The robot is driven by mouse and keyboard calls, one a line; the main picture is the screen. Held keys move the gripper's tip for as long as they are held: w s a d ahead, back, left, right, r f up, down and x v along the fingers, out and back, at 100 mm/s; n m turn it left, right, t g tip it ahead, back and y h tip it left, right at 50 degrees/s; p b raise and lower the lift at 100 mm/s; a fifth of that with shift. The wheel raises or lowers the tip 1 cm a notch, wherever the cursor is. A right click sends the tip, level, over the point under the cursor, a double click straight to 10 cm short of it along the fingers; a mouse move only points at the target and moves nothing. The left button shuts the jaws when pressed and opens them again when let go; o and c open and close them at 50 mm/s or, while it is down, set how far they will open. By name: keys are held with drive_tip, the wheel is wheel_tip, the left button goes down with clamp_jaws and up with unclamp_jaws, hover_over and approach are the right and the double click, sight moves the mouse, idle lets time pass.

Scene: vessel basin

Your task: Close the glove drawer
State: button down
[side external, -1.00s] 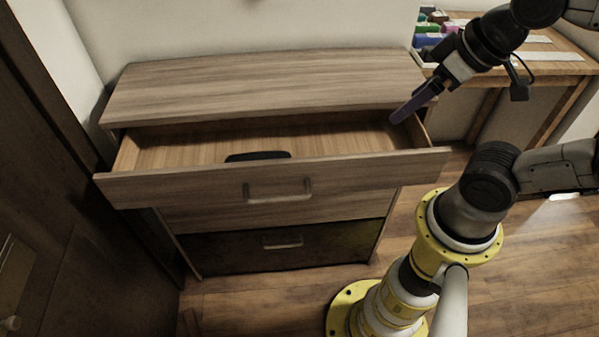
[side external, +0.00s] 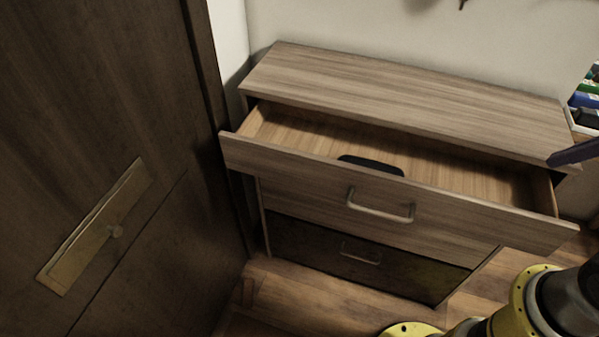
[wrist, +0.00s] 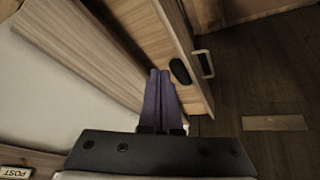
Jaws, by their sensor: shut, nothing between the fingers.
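The top drawer (side external: 290,168) of a wood-grain cabinet is pulled well out, with a metal bar handle (side external: 380,208) on its front. A dark oblong object, possibly the gloves, lies inside (side external: 370,165). The drawer front also shows in the wrist view (wrist: 170,25), with the handle (wrist: 204,64) and the dark object (wrist: 180,71). My gripper's purple fingers (wrist: 160,100) are together and empty, pointing over the drawer area. In the side view only a finger part of my gripper (side external: 573,154) shows, by the drawer's right rear corner; contact cannot be told.
The cabinet top (side external: 400,100) is bare. Below is a dark lower drawer (side external: 310,240), closed. A dark door (side external: 110,110) with a metal plate stands close on the left. A shelf with coloured items (side external: 585,100) is at the right edge.

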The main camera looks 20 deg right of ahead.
drive_tip(key=w+a+r+n+h, duration=0.1)
drive_tip(key=w+a+r+n, duration=0.1)
drive_tip(key=w+r+n, duration=0.5)
drive_tip(key=w+a+r+n, duration=0.2)
drive_tip(key=w+n, duration=0.3)
drive_tip(key=w, duration=0.4)
drive_tip(key=n+g+h, duration=0.2)
drive_tip(key=n, duration=0.9)
hover_over(290, 174)
drive_tip(key=s+a, duration=0.2)
drive_tip(key=s, duration=0.3)
wheel_tip(290, 174, down, 16)
drive_tip(key=r, duration=0.1)
drive_tip(key=s+a+f+n, duration=0.1)
drive_tip(key=s+a+f, duration=0.25)
drive_tip(key=f, duration=0.35)
drive_tip(key=shift+w+d+f, duration=0.75)
drive_tip(key=shift+w+f, duration=0.25)
drive_tip(key=shift+f, duration=0.4)
drive_tip(key=shift+w+d+f, duration=0.8)
drive_tip(key=shift+w+f, duration=0.25)
drive_tip(key=shift+f, duration=0.35)
drive_tip(key=shift+w+d+f, duration=0.75)
drive_tip(key=shift+w+f, duration=0.25)
drive_tip(key=shift+f, duration=0.4)
